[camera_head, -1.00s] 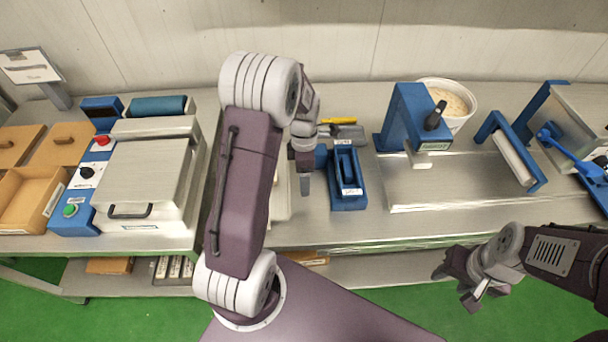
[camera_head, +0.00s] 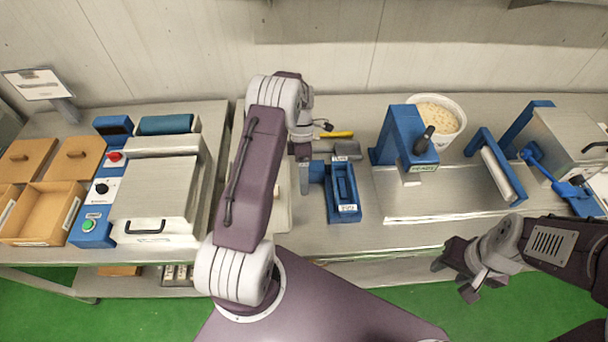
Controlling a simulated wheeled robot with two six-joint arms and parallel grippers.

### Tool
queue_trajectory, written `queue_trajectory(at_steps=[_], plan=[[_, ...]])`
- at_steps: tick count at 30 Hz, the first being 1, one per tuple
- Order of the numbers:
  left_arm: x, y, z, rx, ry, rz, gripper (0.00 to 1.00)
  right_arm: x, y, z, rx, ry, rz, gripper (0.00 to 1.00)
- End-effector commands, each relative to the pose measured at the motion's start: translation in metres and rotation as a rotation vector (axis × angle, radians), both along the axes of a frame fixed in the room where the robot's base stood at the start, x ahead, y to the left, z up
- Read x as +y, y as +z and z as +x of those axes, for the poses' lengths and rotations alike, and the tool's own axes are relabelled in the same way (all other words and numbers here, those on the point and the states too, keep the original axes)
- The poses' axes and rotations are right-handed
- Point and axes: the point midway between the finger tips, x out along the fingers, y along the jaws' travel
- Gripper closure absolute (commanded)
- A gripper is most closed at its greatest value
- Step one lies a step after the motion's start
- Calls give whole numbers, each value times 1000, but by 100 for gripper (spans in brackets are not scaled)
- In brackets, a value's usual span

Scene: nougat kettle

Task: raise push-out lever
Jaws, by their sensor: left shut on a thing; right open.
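A blue mould block (camera_head: 331,208) with a long slot stands in the middle of the table, with a small white label on its front. A short blue part (camera_head: 317,171) sticks out from its left side; it appears to be the push-out lever. My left gripper (camera_head: 304,180) points down at this part and is shut on it, as far as I can see. The gripper and arm hide some of the contact. My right gripper (camera_head: 461,277) is open and empty, low in front of the table's front edge, away from the block.
A blue press (camera_head: 397,135) with a black knob and a white tub (camera_head: 453,140) of pale mass stand right of the block. A blue-framed roller (camera_head: 502,174) is further right. A yellow-handled tool (camera_head: 337,134) lies behind the block. A metal-lidded machine (camera_head: 155,190) stands left.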

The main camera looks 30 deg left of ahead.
Motion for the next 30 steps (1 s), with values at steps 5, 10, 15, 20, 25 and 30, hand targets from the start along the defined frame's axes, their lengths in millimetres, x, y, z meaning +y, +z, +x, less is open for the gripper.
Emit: queue_trajectory(at_steps=[5,10,15,20,25,30], plan=[[6,5,6,66,1,-37,97,0,0,0,1,0,0,56],[8,9,9,112,0,-66,97,0,-3,0,1,0,0,56],[9,12,11,137,0,-80,97,0,-4,0,1,0,0,56],[9,13,11,146,1,-85,97,0,-4,0,1,0,0,56],[9,14,11,147,1,-86,97,0,-4,0,0,0,0,56],[9,14,12,146,1,-86,13,0,-4,0,0,0,0,56]])
